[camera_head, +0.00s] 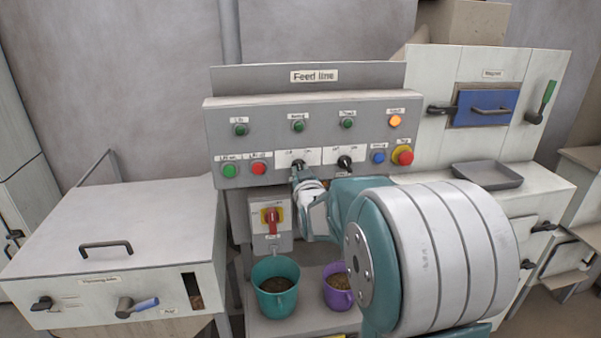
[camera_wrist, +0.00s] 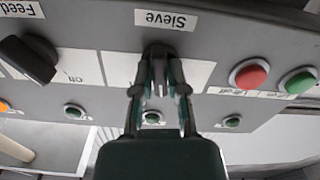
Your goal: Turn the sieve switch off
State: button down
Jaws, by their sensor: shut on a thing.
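The sieve switch (camera_wrist: 158,52) is a dark rotary knob on a white plate, under the label "Sieve" in the upside-down wrist view. In the head view the knob (camera_head: 297,163) is the left of two on the grey "Feed line" panel (camera_head: 238,107). My gripper (camera_wrist: 160,88) is shut on the knob, one finger on each side. In the head view my gripper (camera_head: 299,174) reaches it from below, and my arm comes in from the right. The fingers partly hide the knob, so I cannot tell its exact setting.
The feed knob (camera_head: 344,162) sits right of the sieve knob. Green (camera_head: 229,171) and red (camera_head: 258,168) buttons are to the left. A red emergency button (camera_head: 402,155) and a lit orange lamp (camera_head: 395,121) are at the right. A red rotary handle (camera_head: 270,222) is below.

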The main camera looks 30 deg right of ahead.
jog(key=shift+f+n, duration=0.2)
jog(key=shift+n, duration=0.75)
jog(key=shift+f+n, duration=0.15)
jog(key=shift+n, duration=0.8)
jog(key=c, duration=0.7)
grip_release()
jog(key=shift+o, duration=0.2)
jog(key=shift+r, duration=0.15)
jog(key=shift+r, duration=0.1)
jog(key=v, duration=1.2)
